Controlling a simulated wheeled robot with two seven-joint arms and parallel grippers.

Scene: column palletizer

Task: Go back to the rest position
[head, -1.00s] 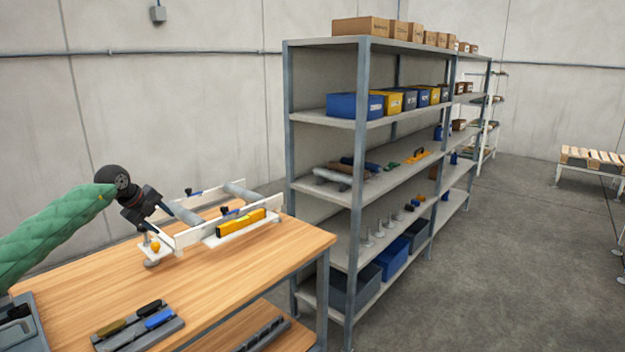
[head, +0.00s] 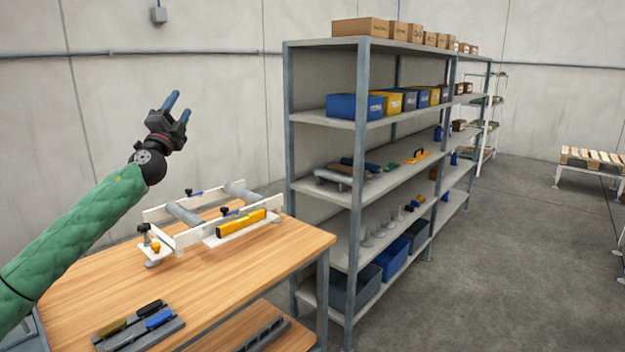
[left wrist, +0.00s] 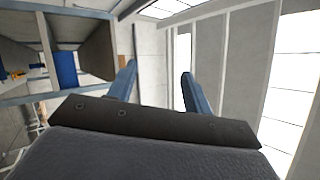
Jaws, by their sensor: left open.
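My left gripper (head: 175,107) is raised above the wooden workbench (head: 250,262) in the head view, its fingers pointing up. Its two blue fingers are apart with nothing between them, and they also show apart in the left wrist view (left wrist: 157,88). The green-sleeved left arm reaches up from the lower left. My right gripper is not in the head view.
A white frame with grey rollers (head: 186,214) and a yellow level (head: 241,222) stand on the bench below my gripper. A tray of tools (head: 140,330) lies at the front. A tall metal shelf (head: 361,200) stands right of the bench. Open floor (head: 510,260) lies beyond.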

